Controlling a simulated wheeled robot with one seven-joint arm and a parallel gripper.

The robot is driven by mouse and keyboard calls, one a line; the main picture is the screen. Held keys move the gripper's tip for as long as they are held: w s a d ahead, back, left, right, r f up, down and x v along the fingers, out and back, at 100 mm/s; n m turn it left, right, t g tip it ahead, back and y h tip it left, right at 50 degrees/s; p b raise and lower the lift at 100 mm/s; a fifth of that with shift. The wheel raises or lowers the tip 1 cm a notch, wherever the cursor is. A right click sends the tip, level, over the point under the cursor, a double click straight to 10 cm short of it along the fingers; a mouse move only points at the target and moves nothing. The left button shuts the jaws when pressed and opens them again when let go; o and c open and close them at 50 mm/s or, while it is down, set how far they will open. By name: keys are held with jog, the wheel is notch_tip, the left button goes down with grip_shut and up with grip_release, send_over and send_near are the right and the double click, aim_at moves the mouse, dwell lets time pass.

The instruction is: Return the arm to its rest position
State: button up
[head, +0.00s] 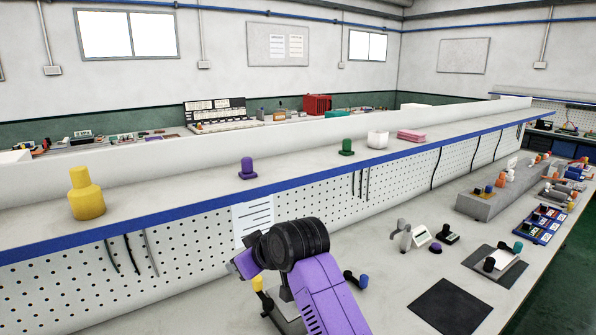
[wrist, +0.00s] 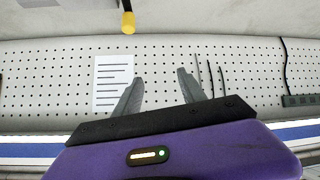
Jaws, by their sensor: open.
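My purple arm with its black joint rises from the bottom middle of the head view, in front of the pegboard. My gripper shows in the wrist view (wrist: 160,88) with two grey fingers spread apart and nothing between them. Beyond the fingers is the white pegboard (wrist: 220,55) with a lined paper sheet (wrist: 113,83) on it. In the head view the fingers are hidden behind the arm. A yellow-tipped item (wrist: 127,22) shows at the top of the wrist view, apart from the fingers.
A blue-edged shelf (head: 300,181) runs above the bench and holds a yellow bottle (head: 86,195), a purple piece (head: 247,168), a green piece (head: 346,147), a white block (head: 377,139) and a pink stack (head: 411,135). A black mat (head: 451,306) lies on the bench, right of my arm.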

jog(key=s+d+f+m+t+h, duration=0.1)
jog(key=s+d+f+m+t, duration=0.35)
jog(key=s+d, duration=0.5)
jog(key=s+d+f+m+t+h, duration=0.1)
jog(key=s+d+f+m+t, duration=0.3)
jog(key=s+d, duration=0.5)
jog(key=s+d+h, duration=0.1)
jog(key=s+d, duration=0.3)
jog(key=s, duration=0.8)
jog(key=s+d+f+m+g+h, duration=0.1)
jog(key=s+d, duration=0.4)
jog(key=s, duration=0.7)
jog(key=s+d+h, duration=0.2)
jog(key=s+d, duration=0.2)
jog(key=s, duration=0.8)
jog(key=shift+s+d+f+g+h, duration=0.25)
jog(key=shift+s+f+g+h, duration=0.05)
jog(key=shift+f+g, duration=0.05)
jog(key=shift+o, duration=0.2)
